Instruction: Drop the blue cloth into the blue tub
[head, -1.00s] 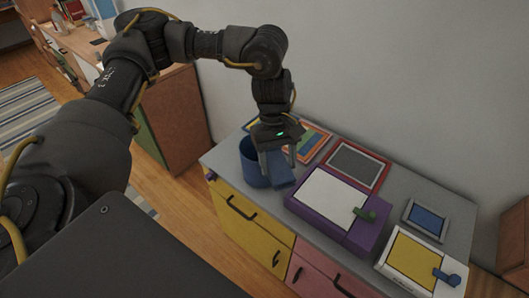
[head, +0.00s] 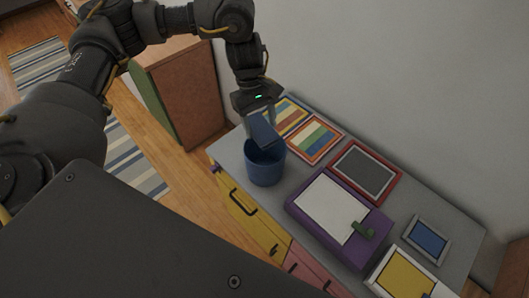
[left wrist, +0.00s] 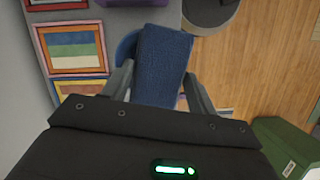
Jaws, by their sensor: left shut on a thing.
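The blue cloth (head: 263,131) is a folded blue piece held between the fingers of my left gripper (head: 259,117). It hangs tilted over the opening of the blue tub (head: 266,170), near its back rim. The round, open tub stands upright on the grey cabinet top. In the left wrist view the cloth (left wrist: 162,62) lies between my two fingers, and part of the tub (left wrist: 126,48) shows beside it, mostly hidden. The tub's floor is hidden from view. My right gripper is not in view.
The grey cabinet top (head: 225,150) also bears a purple box with a white panel (head: 330,208), a red-framed grey board (head: 364,171), striped framed pictures (head: 314,138) and a white-and-yellow box (head: 403,279). A wall runs behind. Wooden floor lies to the left.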

